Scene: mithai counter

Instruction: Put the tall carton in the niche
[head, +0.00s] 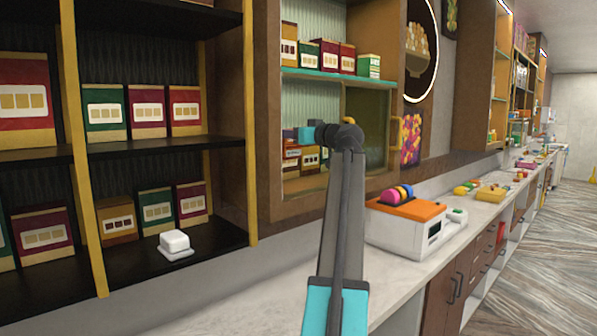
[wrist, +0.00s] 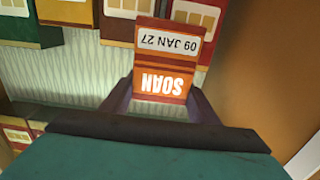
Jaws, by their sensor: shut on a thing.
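An orange-red carton (wrist: 161,70) with a white date label and "SOAN" lettering, upside down in the wrist view, is between the fingers of my gripper (wrist: 162,98). My gripper is shut on it. In the head view my gripper (head: 306,134) reaches into the lower part of the wooden wall cabinet (head: 262,120), below its teal shelf (head: 340,76). There the held carton cannot be told apart from the cartons behind. An open recess with a pale ribbed back lies around my gripper; I cannot tell whether it is the niche.
Several cartons (head: 306,55) stand on the teal shelf, and others (head: 291,160) stand low in the cabinet. A brown wooden panel (wrist: 265,60) is close on the right in the wrist view.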

